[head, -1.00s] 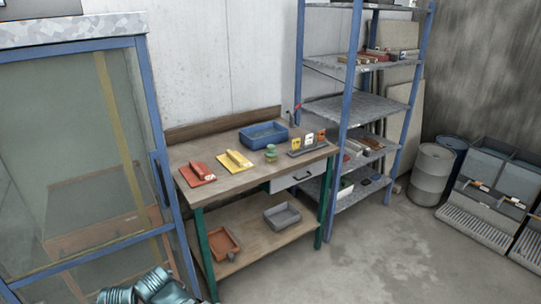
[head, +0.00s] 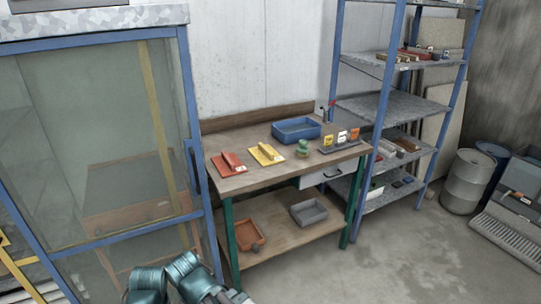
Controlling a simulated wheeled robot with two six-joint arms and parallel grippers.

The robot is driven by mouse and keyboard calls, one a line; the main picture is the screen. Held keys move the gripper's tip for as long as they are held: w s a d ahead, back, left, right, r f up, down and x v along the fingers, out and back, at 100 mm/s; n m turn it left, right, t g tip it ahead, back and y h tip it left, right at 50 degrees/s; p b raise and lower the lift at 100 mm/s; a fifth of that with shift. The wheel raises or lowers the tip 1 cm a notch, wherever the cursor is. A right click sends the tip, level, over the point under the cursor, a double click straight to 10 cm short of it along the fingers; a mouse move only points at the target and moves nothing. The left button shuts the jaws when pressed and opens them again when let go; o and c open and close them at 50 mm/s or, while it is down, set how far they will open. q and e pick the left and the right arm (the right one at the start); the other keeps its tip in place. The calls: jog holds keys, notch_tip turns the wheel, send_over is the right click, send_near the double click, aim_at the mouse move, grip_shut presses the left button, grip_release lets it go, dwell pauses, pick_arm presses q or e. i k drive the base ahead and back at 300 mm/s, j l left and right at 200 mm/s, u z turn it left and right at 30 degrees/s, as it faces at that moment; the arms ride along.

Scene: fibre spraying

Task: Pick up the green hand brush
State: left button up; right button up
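A small green object (head: 303,149) stands on the workbench top (head: 235,182), in front of the blue tray. It is too small to tell whether it is a hand brush. A red flat tool with a raised handle (head: 229,164) and a similar yellow one (head: 266,154) lie to its left. No other green tool shows on the bench top. Teal links of my own arm show at the bottom edge, well below and in front of the bench. Neither gripper shows clearly in the picture.
A blue tray (head: 297,130) and a small rack of cards (head: 340,145) stand on the bench. An orange bin (head: 248,236) and a grey bin (head: 309,213) sit on its lower shelf. A glazed blue-framed cabinet (head: 110,235) is left, shelving (head: 385,107) right. Floor in front is clear.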

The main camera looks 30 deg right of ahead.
aim_at(302, 150)
jog(key=i+l+z, duration=0.25)
jog(key=i+l, duration=0.3)
jog(key=i+l+z, duration=0.25)
jog(key=i+l, duration=0.2)
jog(key=i, duration=0.2)
